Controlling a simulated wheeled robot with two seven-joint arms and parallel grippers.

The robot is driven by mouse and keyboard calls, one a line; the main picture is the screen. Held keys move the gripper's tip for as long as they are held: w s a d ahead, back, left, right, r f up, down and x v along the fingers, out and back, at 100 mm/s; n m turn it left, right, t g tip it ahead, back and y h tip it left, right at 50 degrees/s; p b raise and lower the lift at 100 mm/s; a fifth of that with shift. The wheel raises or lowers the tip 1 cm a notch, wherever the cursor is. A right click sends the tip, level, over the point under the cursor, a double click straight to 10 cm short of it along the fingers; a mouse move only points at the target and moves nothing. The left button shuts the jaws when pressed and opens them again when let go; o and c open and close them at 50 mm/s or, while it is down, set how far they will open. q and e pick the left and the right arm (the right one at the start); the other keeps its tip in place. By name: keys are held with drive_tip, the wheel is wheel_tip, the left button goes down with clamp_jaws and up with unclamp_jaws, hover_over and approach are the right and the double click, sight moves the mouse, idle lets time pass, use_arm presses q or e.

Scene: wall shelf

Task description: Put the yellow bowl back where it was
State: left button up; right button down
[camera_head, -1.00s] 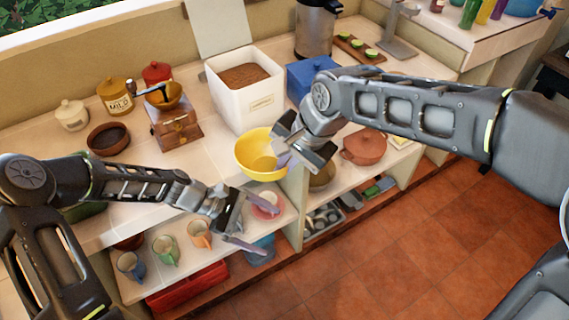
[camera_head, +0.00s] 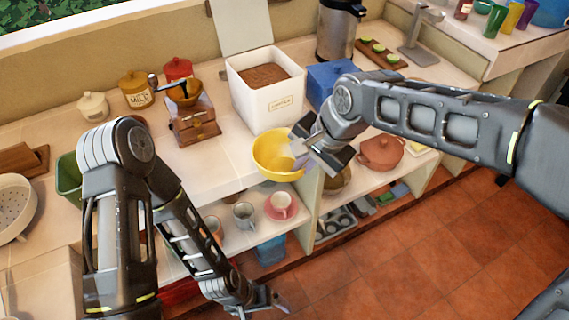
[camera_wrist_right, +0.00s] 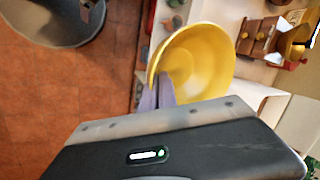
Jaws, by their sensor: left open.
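The yellow bowl (camera_head: 272,158) is at the front edge of the counter (camera_head: 222,165), in front of the white canister. Whether it touches the counter is unclear. My right gripper (camera_head: 294,155) is at the bowl's right side, shut on its rim. In the right wrist view, the bowl (camera_wrist_right: 205,62) opens toward the camera, and the purple fingers of my right gripper (camera_wrist_right: 158,96) straddle its near rim. My left gripper (camera_head: 266,304) is open and empty, low over the floor in front of the lower shelf, apart from the bowl.
The white canister (camera_head: 268,105), coffee grinder (camera_head: 194,125) and blue box (camera_head: 325,80) stand on the counter behind the bowl. A cup on a pink saucer (camera_head: 281,204) and a grey mug (camera_head: 244,215) are on the shelf below. An orange pot (camera_head: 380,152) is right of my right gripper.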

drive_tip(key=w+d+f+n, duration=0.2)
drive_tip(key=d+f, duration=0.1)
drive_tip(key=d, duration=0.4)
drive_tip(key=w+d+f+n+g, duration=0.1)
drive_tip(key=w+d+f+n, duration=0.1)
drive_tip(key=d, duration=0.4)
drive_tip(key=w+d+f+n+g, duration=0.1)
drive_tip(key=w+d+f+n, duration=0.1)
drive_tip(key=d+f, duration=0.2)
drive_tip(key=d, duration=0.3)
drive_tip(key=shift+w+d+y, duration=0.3)
drive_tip(key=shift+w, duration=0.1)
